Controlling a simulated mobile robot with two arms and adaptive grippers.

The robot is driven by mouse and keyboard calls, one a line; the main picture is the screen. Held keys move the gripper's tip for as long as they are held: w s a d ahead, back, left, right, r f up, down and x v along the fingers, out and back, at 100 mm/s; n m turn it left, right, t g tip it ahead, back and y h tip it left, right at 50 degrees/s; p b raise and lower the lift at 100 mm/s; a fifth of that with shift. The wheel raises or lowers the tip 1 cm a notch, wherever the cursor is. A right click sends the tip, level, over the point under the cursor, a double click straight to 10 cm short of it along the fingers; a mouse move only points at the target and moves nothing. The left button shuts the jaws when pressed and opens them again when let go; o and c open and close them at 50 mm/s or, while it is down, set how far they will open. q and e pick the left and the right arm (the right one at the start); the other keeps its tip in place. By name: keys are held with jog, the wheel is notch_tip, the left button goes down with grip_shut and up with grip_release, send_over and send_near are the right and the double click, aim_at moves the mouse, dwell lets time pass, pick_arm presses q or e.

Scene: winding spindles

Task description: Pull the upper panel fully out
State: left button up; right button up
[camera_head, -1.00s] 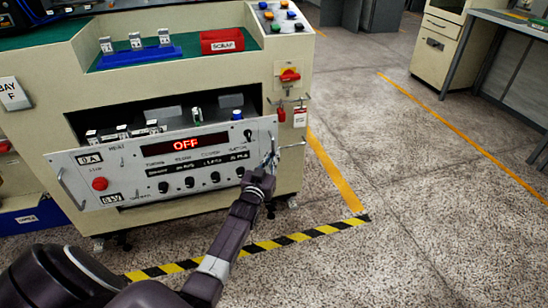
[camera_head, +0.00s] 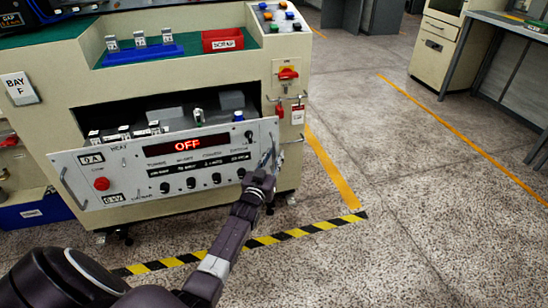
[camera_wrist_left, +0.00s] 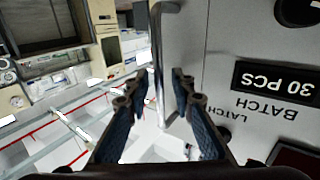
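The upper panel (camera_head: 130,178) is a light grey front with an OFF display, a red button and black knobs. It stands out from the cream machine, with an open dark space behind its top edge. A bar handle (camera_head: 65,188) is at its left end and another is at its right end. My left gripper (camera_head: 270,160) is at the right handle. In the left wrist view that handle (camera_wrist_left: 158,50) runs between the two fingers (camera_wrist_left: 159,88), which stand apart with gaps beside the bar. My right gripper is not in view.
Small parts lie in the space behind the panel. A red switch (camera_head: 288,74) and hanging tags are on the machine's right side. A blue bin (camera_head: 35,212) is at lower left. Black-yellow tape (camera_head: 290,235) marks the floor. The floor to the right is clear.

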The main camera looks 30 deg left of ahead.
pick_arm(q)
jog(key=v, duration=1.2)
dwell(0.6)
